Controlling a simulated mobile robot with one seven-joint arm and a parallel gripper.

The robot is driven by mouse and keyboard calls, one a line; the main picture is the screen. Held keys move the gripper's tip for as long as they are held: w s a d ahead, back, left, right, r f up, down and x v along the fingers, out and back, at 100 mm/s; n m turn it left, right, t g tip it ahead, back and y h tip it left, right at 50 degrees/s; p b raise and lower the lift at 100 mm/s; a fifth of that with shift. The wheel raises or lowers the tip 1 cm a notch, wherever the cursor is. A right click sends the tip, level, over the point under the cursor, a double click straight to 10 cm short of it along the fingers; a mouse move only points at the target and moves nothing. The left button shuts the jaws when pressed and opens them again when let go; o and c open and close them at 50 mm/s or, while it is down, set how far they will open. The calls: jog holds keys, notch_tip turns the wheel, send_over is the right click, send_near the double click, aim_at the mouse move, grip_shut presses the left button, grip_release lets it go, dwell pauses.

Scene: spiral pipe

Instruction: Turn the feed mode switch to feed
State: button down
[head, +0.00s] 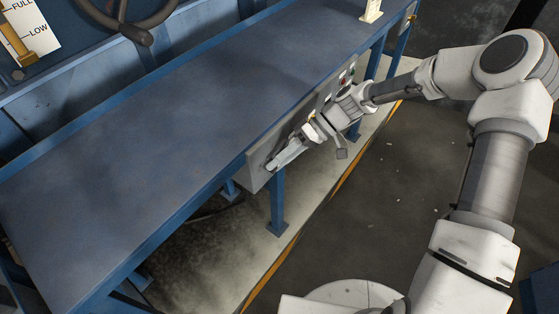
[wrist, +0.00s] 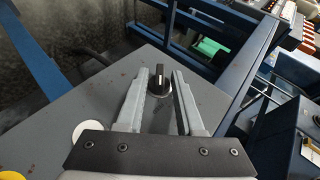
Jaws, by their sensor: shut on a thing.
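The feed mode switch (wrist: 158,84) is a black rotary knob on a grey panel in the wrist view. Its raised grip points roughly toward the top of that view. My gripper (wrist: 166,75) has its two grey fingers on either side of the knob and is shut on it. In the head view my gripper (head: 283,158) is at the front face of the control panel (head: 257,171), below the bench edge. The knob is hidden there by my gripper, and no switch labels can be read.
The long blue bench (head: 150,130) lies left of my arm. A white round button (wrist: 88,131) and a yellow one (wrist: 12,175) sit on the panel. Blue legs (head: 277,205) stand below the bench. Open floor (head: 400,200) lies to the right.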

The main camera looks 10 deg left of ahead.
jog(key=c, duration=0.9)
grip_release()
jog(key=p+v, duration=0.1)
jog(key=v, duration=1.6)
jog(key=shift+w+d, duration=0.2)
jog(key=shift+r, duration=0.15)
jog(key=s+d+r+m+t+h+p, duration=0.2)
jog(key=s+d+r+m+t+h, duration=0.2)
jog(key=s+r, duration=0.6)
jog(key=s+d+r+m+t+h+p, duration=0.2)
jog(key=s+d+r+m+t+h, duration=0.2)
jog(key=s+r, duration=0.6)
jog(key=s+d+m+t, duration=0.2)
jog(key=s+d+t, duration=0.1)
jog(key=d, duration=0.1)
jog(key=shift+s+r+m+t+h, duration=0.25)
jog(key=shift+r+m+t+h, duration=0.05)
jog(key=shift+t+h, duration=0.1)
